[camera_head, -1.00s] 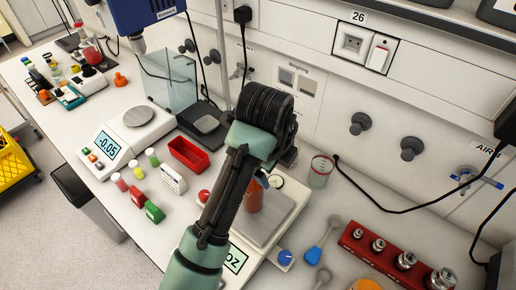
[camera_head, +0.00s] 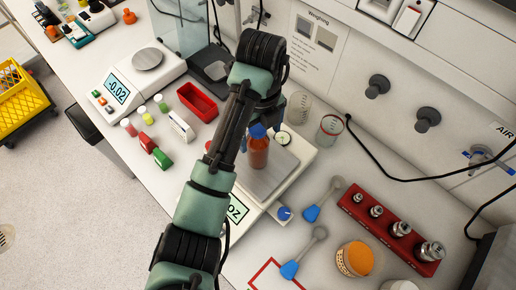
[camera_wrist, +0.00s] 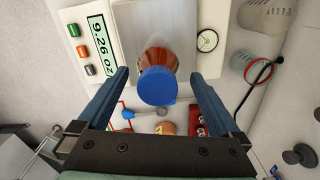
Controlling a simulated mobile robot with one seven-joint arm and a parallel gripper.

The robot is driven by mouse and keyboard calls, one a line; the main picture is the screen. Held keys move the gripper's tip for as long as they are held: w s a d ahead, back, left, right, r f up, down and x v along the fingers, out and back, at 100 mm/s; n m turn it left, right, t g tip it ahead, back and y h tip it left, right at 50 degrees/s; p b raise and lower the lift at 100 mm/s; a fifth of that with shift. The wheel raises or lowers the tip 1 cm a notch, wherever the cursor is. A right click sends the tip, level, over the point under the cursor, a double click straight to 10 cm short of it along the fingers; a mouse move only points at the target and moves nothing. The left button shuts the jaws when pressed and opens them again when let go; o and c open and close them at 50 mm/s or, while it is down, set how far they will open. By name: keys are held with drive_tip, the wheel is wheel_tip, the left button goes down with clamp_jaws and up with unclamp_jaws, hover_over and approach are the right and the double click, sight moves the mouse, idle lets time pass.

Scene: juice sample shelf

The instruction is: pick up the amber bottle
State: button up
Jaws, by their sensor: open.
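The amber bottle (camera_head: 258,154) is orange-brown with a blue cap and stands on the metal plate of a white scale (camera_head: 298,166). In the wrist view the bottle (camera_wrist: 160,57) shows below its blue cap (camera_wrist: 157,86). My gripper (camera_wrist: 160,75) is open, with one blue finger on each side of the bottle and a visible gap on both sides. I cannot tell whether the fingertips are level with the cap or above it. In the head view my arm hides most of the gripper and part of the scale.
A small dial (camera_head: 283,141) sits on the scale beside the bottle. Clear beakers (camera_head: 331,127) stand behind it, near the wall. A red weight block (camera_head: 385,245), blue-ended spoons (camera_head: 312,212) and an orange-lidded jar (camera_head: 355,258) are at the right. A red tray (camera_head: 197,102) lies left.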

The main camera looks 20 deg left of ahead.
drive_tip(key=shift+a+f+b, duration=0.15)
drive_tip(key=shift+f+b, duration=0.7)
drive_tip(key=shift+f, duration=0.2)
drive_tip(key=shift+a+f+b, duration=0.15)
drive_tip(key=shift+f+b, duration=0.65)
drive_tip(key=shift+f, duration=0.25)
drive_tip(key=shift+f+p, duration=0.25)
drive_tip(key=shift+p, duration=0.3)
drive_tip(key=shift+f, duration=0.55)
clamp_jaws()
